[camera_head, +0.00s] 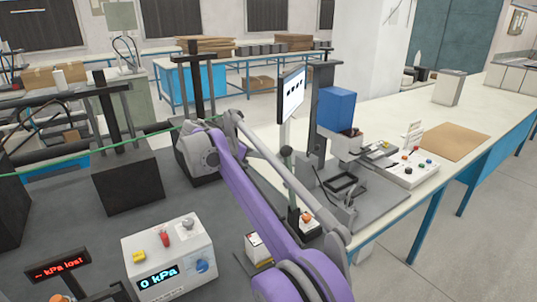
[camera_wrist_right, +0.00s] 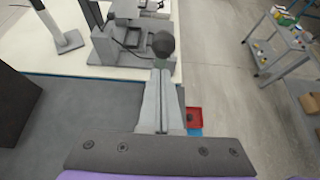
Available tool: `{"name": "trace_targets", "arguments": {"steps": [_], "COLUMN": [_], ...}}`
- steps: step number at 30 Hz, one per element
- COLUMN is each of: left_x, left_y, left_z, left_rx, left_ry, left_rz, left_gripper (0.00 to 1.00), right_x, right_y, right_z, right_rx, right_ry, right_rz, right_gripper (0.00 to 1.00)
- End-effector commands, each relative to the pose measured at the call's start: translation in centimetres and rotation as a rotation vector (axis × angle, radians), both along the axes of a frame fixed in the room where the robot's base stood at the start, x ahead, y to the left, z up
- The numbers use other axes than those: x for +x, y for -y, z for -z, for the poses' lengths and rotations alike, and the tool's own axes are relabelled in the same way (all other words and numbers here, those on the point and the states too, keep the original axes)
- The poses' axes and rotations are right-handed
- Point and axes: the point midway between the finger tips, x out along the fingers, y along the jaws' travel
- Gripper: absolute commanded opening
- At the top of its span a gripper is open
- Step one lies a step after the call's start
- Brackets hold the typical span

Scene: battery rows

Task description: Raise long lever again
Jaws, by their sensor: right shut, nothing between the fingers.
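The long lever's black ball knob (camera_wrist_right: 163,44) is just beyond my right gripper (camera_wrist_right: 161,72) in the right wrist view. The gripper's pale fingers are shut with nothing between them. I cannot tell whether the fingertips touch the knob or its stem. In the head view a dark round knob (camera_head: 286,151) shows on a near-upright rod beside the grey fixture (camera_head: 372,203). My purple arm crosses in front and hides part of the rod's foot. The right gripper does not show clearly there. My left gripper is in neither view.
A screen on a post (camera_head: 292,95) and a blue block (camera_head: 336,108) stand near the fixture. A button panel (camera_head: 403,165) sits right of it. Dark blocks (camera_head: 125,178) stand left.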

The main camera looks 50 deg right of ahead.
Motion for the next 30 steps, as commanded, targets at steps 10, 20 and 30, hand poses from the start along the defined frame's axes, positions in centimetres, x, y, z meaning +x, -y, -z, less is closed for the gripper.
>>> {"name": "trace_targets", "arguments": {"steps": [10, 20, 30], "left_x": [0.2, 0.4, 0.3], "left_y": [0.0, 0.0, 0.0], "left_z": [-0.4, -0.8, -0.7], "left_rx": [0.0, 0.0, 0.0], "left_ry": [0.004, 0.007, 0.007], "left_rz": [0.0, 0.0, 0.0], "left_gripper": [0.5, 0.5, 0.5], "right_x": [1.6, 2.1, 1.5], "right_y": [-6.1, -8.5, -9.5], "right_z": [-3.9, -5.6, -4.4], "right_rx": [0.002, 0.002, 0.04], "right_ry": [0.0, 0.001, 0.079], "right_rz": [-0.006, -0.004, 0.003], "right_gripper": [0.0, 0.0, 0.0]}}
